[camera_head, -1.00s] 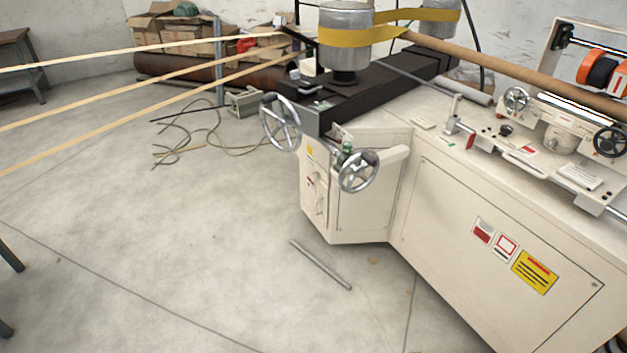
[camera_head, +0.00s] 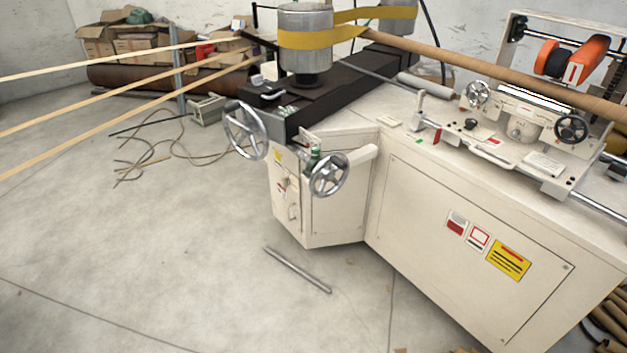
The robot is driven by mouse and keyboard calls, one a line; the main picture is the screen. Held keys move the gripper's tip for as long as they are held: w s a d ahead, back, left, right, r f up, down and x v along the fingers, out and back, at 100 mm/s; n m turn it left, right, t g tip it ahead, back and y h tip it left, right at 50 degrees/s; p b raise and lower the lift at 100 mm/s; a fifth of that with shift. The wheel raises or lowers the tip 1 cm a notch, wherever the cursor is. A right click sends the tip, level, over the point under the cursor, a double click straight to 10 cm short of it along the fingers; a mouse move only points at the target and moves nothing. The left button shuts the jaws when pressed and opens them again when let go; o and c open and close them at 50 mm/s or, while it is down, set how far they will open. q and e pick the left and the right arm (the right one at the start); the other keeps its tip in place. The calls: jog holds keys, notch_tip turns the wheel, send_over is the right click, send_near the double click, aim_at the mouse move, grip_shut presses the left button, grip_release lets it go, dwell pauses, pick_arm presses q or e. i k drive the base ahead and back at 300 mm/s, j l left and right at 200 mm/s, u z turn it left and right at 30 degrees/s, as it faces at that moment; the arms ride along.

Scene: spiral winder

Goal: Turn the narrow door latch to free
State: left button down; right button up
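The spiral winder's cream cabinet (camera_head: 400,255) fills the right side of the view. A narrow door (camera_head: 285,205) is on the end face at its left, below the handwheels. Small dark and red fittings show on this door, and one of them (camera_head: 291,184) may be the latch. It is too small to tell which way it is turned. A wider panel (camera_head: 337,212) stands beside the narrow door. Neither of my grippers is in view.
Two metal handwheels, one at the left (camera_head: 246,130) and one lower (camera_head: 329,174), stick out above the narrow door. A metal bar (camera_head: 298,270) lies on the floor before the cabinet. Cables (camera_head: 160,155) lie farther back.

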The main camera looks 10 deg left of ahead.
aim_at(285, 182)
jog(key=i+j+z, duration=0.2)
jog(key=j, duration=0.2)
jog(key=i+j+z, duration=0.15)
jog(key=j, duration=0.2)
jog(key=i+j+z, duration=0.2)
jog(key=j, duration=0.25)
jog(key=j+z, duration=0.15)
jog(key=j, duration=0.25)
